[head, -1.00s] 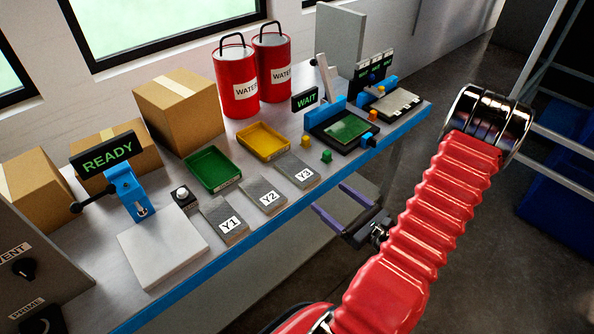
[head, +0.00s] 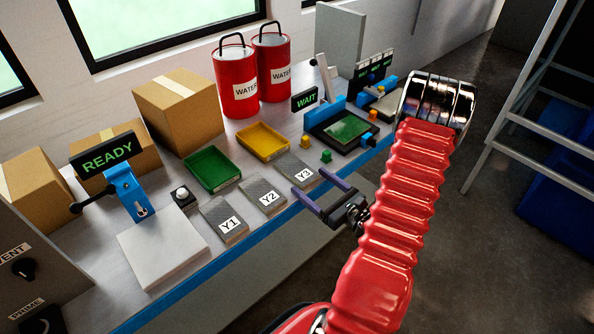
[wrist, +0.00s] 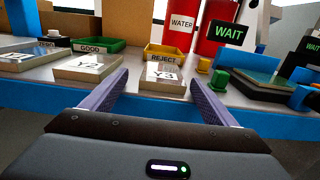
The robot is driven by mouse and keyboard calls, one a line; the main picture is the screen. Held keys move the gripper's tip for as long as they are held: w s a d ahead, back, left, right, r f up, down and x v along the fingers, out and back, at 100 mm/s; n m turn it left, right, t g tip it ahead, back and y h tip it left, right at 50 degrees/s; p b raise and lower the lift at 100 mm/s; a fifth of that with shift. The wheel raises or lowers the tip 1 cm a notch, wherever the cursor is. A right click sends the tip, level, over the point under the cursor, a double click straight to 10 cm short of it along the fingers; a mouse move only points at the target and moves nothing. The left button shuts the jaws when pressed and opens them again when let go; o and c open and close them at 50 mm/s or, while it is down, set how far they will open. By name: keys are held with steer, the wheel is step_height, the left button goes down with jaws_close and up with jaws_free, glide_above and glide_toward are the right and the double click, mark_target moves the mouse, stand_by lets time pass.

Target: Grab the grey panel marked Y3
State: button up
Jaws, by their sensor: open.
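The grey panel marked Y3 (head: 298,171) lies flat on the bench near its front edge, at the right end of a row of panels. It also shows in the wrist view (wrist: 164,80), ahead and between my fingers. My gripper (head: 322,192) is open and empty, in front of the bench edge and just short of the Y3 panel. In the wrist view my gripper (wrist: 158,92) has one finger on each side of the panel's line, with the panel beyond the tips. Nothing hides the Y3 label.
Panel Y2 (head: 264,194) and panel Y1 (head: 226,219) lie to the left. A green tray (head: 212,168) and a yellow tray (head: 263,141) stand behind. A WAIT station (head: 342,130) stands right.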

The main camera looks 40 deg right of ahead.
mark_target(302, 174)
steer(key=shift+w, duration=0.2)
steer(key=shift+w+d+f, duration=0.1)
steer(key=shift+w, duration=1.25)
steer(key=shift+w+d, duration=0.1)
steer(key=shift+w, duration=1.2)
steer(key=shift+c, duration=0.2)
steer(key=c, duration=1.1)
steer(key=shift+r, duration=0.2)
steer(key=shift+r, duration=4.8)
